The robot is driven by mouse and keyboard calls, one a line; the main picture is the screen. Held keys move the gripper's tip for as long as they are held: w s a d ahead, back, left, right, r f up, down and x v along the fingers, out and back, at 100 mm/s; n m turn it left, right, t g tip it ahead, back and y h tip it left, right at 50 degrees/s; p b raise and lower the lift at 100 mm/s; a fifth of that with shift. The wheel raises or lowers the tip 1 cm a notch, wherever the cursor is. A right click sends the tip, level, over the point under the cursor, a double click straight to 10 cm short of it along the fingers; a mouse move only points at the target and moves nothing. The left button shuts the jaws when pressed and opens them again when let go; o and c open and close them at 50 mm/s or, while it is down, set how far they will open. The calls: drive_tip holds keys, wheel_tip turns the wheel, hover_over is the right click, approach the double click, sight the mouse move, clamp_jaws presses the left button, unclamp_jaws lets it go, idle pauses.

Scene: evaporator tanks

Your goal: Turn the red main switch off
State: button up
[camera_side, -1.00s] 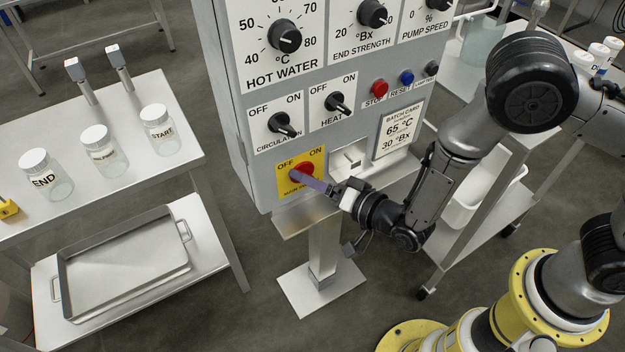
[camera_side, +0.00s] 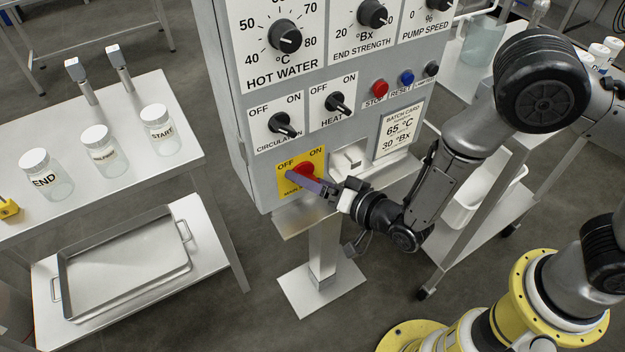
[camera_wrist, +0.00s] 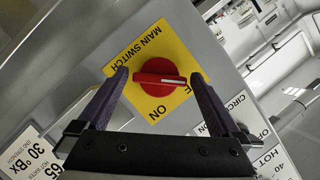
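The red main switch (camera_wrist: 150,67) is a round knob with a raised bar on a yellow plate (camera_wrist: 163,40). In the wrist view the bar lies level across the picture, and its white line points right, toward the plate's OFF corner, which a finger partly covers. In the side view the switch (camera_side: 305,168) sits low on the grey panel, partly hidden by a finger. My gripper (camera_wrist: 160,76) is open, its purple fingers on either side of the knob with gaps visible. The side view also shows my gripper (camera_side: 289,174) close in front of the plate.
Black circulation (camera_side: 282,124) and heat (camera_side: 339,103) knobs sit just above. A small white box (camera_side: 348,160) juts out right of the switch. A bench with jars (camera_side: 48,175) stands left. Floor between bench and panel is clear.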

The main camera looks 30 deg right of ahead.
drive_tip(key=shift+s, duration=0.15)
drive_tip(key=v, duration=1.3)
drive_tip(key=shift+s+d, duration=0.15)
drive_tip(key=shift+s, duration=0.1)
drive_tip(key=shift+r, duration=0.1)
